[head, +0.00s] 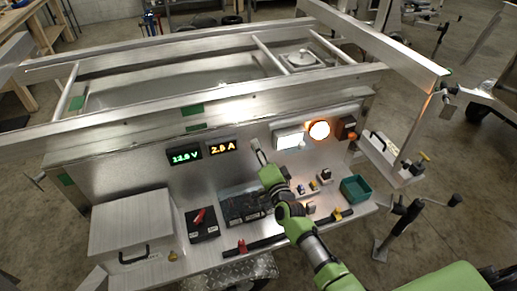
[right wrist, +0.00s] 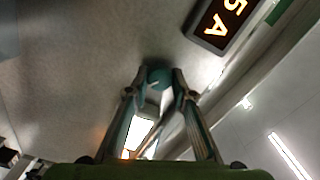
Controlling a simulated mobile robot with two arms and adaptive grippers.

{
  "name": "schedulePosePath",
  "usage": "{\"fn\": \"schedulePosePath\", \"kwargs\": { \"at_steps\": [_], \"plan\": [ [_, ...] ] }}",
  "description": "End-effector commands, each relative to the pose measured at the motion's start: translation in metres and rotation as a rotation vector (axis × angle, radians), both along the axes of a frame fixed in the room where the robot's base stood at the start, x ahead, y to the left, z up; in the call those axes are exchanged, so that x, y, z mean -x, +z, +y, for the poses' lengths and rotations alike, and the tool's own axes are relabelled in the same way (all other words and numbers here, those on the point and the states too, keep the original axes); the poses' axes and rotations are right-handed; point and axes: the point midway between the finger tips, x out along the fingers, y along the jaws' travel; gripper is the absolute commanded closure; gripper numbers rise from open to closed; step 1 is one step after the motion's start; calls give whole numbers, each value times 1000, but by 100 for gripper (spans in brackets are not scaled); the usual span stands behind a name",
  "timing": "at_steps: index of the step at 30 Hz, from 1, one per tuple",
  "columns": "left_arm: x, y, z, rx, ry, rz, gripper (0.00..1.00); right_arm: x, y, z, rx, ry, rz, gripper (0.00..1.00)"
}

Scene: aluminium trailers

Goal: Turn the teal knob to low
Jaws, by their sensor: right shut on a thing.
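The teal knob (right wrist: 160,76) shows in the right wrist view, on the brushed metal panel between my two fingertips. My right gripper (head: 256,145) reaches up to the panel in the head view, just right of the amber display. In the right wrist view, the right gripper (right wrist: 158,84) is shut on the knob, one finger on each side. In the head view the knob is hidden by my gripper. The knob's pointer and any low mark cannot be made out. My left gripper is not in view.
The amber display (head: 222,147) and green display (head: 184,154) sit left of my gripper. A lit orange lamp (head: 319,130) is to its right. A shelf below holds a teal bin (head: 355,188), a black tray (head: 244,204) and a metal box (head: 131,227).

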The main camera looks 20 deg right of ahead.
Motion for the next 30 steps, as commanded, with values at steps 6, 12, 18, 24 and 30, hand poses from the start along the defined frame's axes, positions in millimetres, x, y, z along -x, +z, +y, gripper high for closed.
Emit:
{"fn": "schedulePosePath", "kwargs": {
  "at_steps": [6, 12, 18, 24, 30],
  "plan": [
    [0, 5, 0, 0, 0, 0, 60, 0, 0, 1, 204, 2, -3, 99],
    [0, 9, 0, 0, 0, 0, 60, 0, 0, 1, 394, 2, -9, 99],
    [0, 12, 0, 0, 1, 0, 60, 0, 0, 1, 585, 1, -16, 99],
    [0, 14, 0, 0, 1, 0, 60, 1, -1, 2, 773, 2, -23, 99],
    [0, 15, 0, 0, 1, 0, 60, 1, -1, 2, 964, 2, -30, 99]
  ]
}}
